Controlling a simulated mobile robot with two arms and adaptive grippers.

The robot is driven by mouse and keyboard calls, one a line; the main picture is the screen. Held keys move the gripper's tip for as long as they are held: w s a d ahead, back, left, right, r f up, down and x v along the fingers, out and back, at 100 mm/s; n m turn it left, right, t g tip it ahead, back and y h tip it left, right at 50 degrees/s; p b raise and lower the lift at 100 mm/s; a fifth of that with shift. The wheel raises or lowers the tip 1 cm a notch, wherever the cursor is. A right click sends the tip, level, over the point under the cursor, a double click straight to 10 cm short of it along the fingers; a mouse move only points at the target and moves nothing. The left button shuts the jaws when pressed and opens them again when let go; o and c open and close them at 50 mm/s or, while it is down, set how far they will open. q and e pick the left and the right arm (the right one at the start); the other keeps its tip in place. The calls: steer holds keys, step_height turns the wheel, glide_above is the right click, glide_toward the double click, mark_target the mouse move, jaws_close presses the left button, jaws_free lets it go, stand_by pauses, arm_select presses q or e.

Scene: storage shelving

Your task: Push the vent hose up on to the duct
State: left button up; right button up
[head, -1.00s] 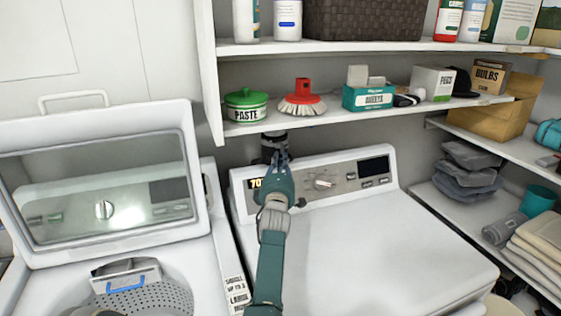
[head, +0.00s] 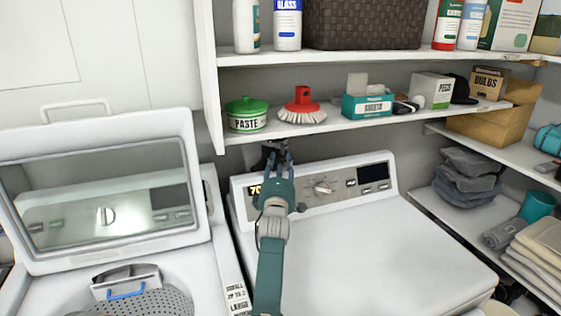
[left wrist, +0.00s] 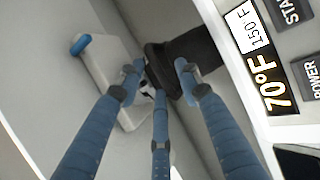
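The dark vent hose (left wrist: 190,52) shows in the left wrist view behind the dryer's panel, with its wider dark end (left wrist: 158,66) between and beyond my fingertips. In the head view a dark piece of it (head: 272,148) shows just under the lower shelf. My left gripper (head: 278,157) is over the back of the dryer. In the left wrist view its blue fingers (left wrist: 157,78) are spread apart at the hose end; contact is unclear. A white fitting with a blue tip (left wrist: 105,80) lies beside the hose; I cannot tell whether it is the duct. My right gripper is out of view.
The dryer (head: 370,240) has a clear top. Its control panel (head: 325,188) is close to my gripper. The lower shelf (head: 330,124) overhangs the gap, carrying a paste tin (head: 246,117) and a red brush (head: 303,108). An open-lidded washer (head: 205,270) stands left.

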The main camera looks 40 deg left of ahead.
arm_select(q)
steer(key=v, duration=0.6)
steer(key=shift+r, duration=0.15)
stand_by(0.3)
